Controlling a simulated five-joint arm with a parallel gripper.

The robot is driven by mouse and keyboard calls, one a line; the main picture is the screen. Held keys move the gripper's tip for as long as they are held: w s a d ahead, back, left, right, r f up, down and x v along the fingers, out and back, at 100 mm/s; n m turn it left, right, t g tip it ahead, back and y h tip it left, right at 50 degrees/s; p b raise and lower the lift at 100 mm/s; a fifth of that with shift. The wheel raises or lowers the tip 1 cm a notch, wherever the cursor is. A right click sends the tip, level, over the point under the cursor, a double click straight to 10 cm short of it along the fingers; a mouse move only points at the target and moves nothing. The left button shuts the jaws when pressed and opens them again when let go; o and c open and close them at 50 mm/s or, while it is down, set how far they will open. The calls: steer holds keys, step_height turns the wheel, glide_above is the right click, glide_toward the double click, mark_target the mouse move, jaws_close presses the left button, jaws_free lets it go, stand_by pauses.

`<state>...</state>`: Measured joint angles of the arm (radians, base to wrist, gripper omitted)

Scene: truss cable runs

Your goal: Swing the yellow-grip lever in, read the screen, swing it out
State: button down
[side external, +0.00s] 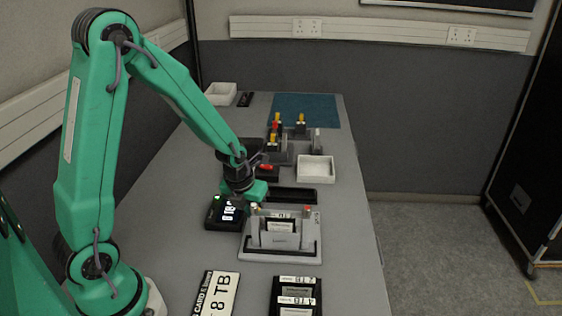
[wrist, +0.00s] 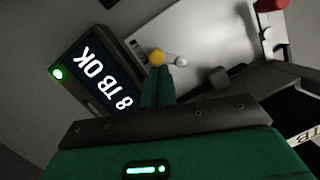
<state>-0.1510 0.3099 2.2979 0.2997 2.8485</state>
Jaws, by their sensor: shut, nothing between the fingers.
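The yellow-grip lever (wrist: 157,58) shows in the wrist view as a yellow ball on a short pale arm, lying on the grey dock's left side. My gripper (wrist: 158,76) is shut with nothing between its fingers. Its fingertips are right beside the yellow ball; I cannot tell if they touch. The screen (wrist: 98,80) is lit and reads "8 TB OK", with a green lamp (wrist: 58,74) lit at its end. In the side view the screen unit (side external: 226,214) stands left of the grey dock (side external: 281,253), and my gripper (side external: 254,198) is low over the dock's back left corner.
A red-grip lever (side external: 307,209) is at the dock's right. A white card reading "8 TB" (side external: 217,295) and labelled modules (side external: 296,288) lie in front.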

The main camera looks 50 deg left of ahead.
steer(key=shift+w+a, duration=0.2)
steer(key=shift+w, duration=0.15)
steer(key=shift+w+a, duration=0.1)
steer(key=shift+w, duration=0.15)
steer(key=shift+w+a, duration=0.15)
steer(key=shift+w, duration=0.75)
steer(key=shift+w+d, duration=0.15)
steer(key=shift+d, duration=0.05)
steer(key=shift+w+m, duration=0.1)
steer(key=shift+m, duration=0.5)
stand_by(1.3)
